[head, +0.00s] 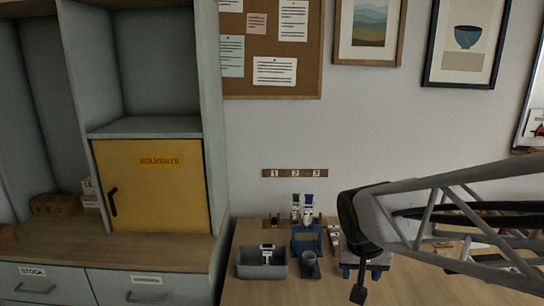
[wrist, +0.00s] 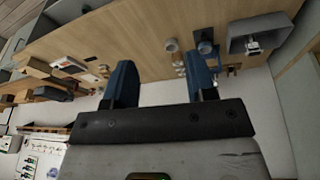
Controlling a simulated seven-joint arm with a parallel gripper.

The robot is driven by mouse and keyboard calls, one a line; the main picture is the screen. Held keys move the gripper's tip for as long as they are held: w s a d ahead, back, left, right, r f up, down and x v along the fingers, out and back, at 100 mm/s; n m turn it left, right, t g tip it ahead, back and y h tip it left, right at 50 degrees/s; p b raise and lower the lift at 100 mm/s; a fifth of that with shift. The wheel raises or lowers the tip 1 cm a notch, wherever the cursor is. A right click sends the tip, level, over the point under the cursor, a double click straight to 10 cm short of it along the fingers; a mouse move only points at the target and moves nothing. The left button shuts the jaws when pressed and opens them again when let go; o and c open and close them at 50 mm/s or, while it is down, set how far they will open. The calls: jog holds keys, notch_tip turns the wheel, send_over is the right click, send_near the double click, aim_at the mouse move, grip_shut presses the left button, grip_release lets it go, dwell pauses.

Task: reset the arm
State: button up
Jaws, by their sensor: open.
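My gripper (head: 361,274) hangs at the front right of the wooden workbench in the head view, partly behind my arm's dark links. My arm reaches in from the right edge of the head view.
A grey bin (head: 249,271) with a small white-and-black item stands left of a blue stand (head: 306,240) with capped bottles. A small cup (head: 309,257) sits in front. The yellow cabinet (head: 150,190) is farther left. More items lie right, behind my arm.

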jog(key=s+r+n+y, duration=0.1)
jog(key=s+r, duration=0.1)
jog(key=s, duration=1.2)
jog(key=shift+s+r+n+g, duration=0.2)
jog(key=shift+n+g, duration=0.1)
jog(key=shift+n, duration=0.1)
jog(key=shift+w, duration=0.1)
dwell(1.3)
